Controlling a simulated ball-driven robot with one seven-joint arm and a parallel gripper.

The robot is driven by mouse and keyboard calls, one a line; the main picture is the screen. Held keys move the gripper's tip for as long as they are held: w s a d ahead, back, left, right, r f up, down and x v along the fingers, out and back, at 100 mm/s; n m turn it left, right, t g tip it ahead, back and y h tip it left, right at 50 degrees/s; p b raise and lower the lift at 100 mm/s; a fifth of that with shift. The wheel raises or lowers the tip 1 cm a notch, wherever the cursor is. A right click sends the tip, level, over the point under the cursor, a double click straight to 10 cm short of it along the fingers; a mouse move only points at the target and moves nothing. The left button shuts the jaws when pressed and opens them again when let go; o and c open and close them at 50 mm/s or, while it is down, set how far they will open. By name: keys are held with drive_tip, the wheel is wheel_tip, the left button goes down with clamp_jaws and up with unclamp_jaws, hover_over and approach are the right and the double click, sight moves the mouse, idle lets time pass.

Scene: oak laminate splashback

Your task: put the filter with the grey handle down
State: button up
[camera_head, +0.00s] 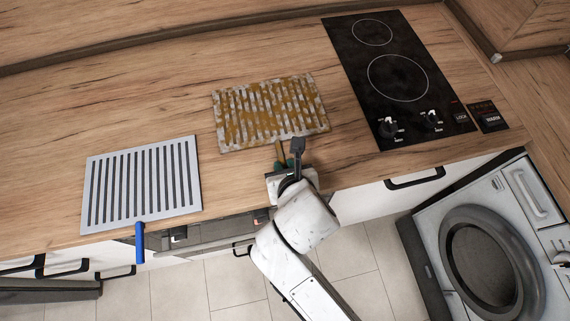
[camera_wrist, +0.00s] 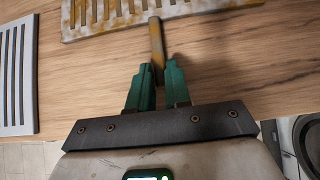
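The stained filter (camera_head: 270,112), grey-white slats with yellow-brown grime, is on the worktop or just above it; I cannot tell which. Its short handle (camera_wrist: 156,40), greyish under brown stain, points toward the front edge. My gripper (camera_wrist: 158,70) has its green fingers close on either side of this handle and looks shut on it. In the head view my gripper (camera_head: 288,163) is at the worktop's front edge, just below the filter. The filter's far part is cut off in the wrist view.
A clean grey filter (camera_head: 192,160) with a blue handle (camera_head: 139,243) lies to the left, its handle over the front edge. A black hob (camera_head: 395,75) with knobs is on the right. The wooden worktop (camera_head: 130,95) behind is clear. A washing machine (camera_head: 490,245) stands below right.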

drive_tip(key=o, duration=0.4)
drive_tip(key=shift+r, duration=0.5)
drive_tip(key=v, duration=1.2)
drive_tip(key=shift+r, duration=0.1)
